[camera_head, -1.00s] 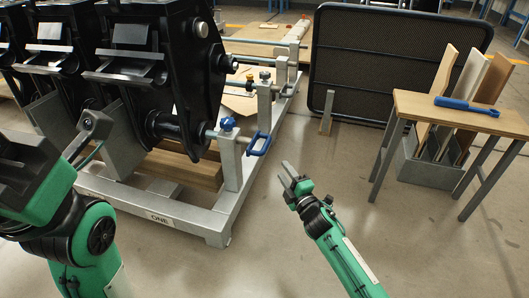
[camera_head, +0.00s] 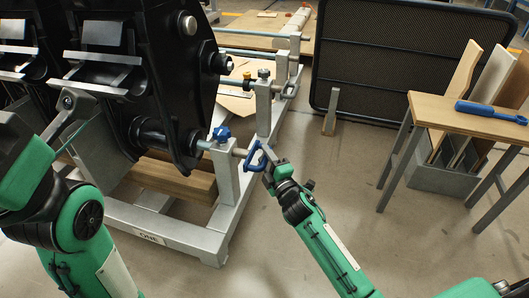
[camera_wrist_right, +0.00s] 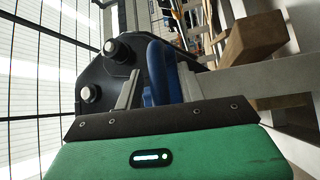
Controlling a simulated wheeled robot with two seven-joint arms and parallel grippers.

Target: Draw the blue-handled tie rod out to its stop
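The blue-handled tie rod runs level through a grey post on the steel frame beside the black coupler (camera_head: 160,70). Its blue loop handle (camera_head: 253,158) is on the right side of the post. My right gripper (camera_head: 269,166) is at this handle. In the right wrist view the blue handle (camera_wrist_right: 160,65) stands between the two grey fingers (camera_wrist_right: 160,88), which look apart around it; I see no clear grip on it. A blue knob (camera_head: 221,133) sits on top of the post. My left arm (camera_head: 85,220) is at the lower left; its fingers cannot be made out clearly.
A second post (camera_head: 263,100) with a yellow-and-black part stands behind. A wooden table (camera_head: 440,108) with a blue tool (camera_head: 490,112) is at the right. A dark mesh panel (camera_head: 400,60) stands at the back.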

